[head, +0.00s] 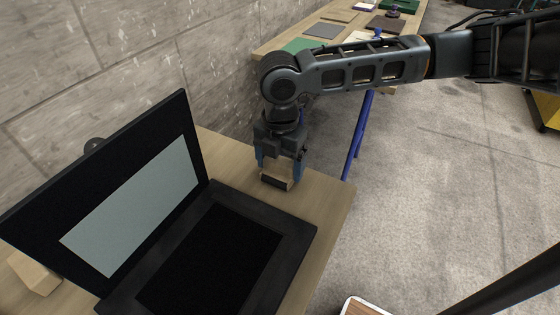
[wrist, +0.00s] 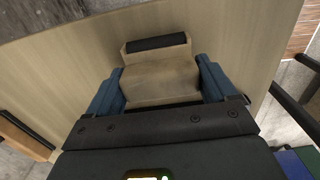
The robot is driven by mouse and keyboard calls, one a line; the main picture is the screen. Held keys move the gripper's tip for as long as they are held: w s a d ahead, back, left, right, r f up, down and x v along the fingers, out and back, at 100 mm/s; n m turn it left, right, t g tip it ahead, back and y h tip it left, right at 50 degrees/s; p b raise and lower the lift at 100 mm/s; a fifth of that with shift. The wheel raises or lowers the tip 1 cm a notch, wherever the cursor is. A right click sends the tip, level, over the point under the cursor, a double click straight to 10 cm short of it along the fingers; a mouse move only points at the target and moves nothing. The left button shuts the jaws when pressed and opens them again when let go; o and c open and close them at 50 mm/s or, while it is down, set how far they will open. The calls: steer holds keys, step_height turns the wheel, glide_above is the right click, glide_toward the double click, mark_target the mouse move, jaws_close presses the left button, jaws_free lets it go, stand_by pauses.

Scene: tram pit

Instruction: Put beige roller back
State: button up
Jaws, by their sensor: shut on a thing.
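The beige roller (head: 277,174) is a pale wooden block with a black strip along one side. It also shows in the wrist view (wrist: 160,80), between the two blue fingers. My gripper (head: 279,168) points down and is shut on the block at its two sides; in the wrist view the gripper (wrist: 160,70) has one finger on each side of it. The block is at the wooden table (head: 325,203), near its far end. I cannot tell whether it rests on the top or hangs just above it.
An open black case (head: 285,222) with a grey panel (head: 135,205) in its raised lid stands close to my gripper. A beige block (head: 35,274) is partly hidden behind the lid. A brick wall runs along the left. A farther table (head: 340,18) holds several flat items.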

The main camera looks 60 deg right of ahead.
mark_target(282, 160)
steer(key=shift+f, duration=0.15)
steer(key=o, duration=0.9)
step_height(282, 160, up, 8)
steer(key=shift+s+d+r+b, duration=0.1)
steer(key=shift+r+b, duration=0.05)
steer(key=shift+b, duration=0.2)
steer(key=shift+s, duration=0.1)
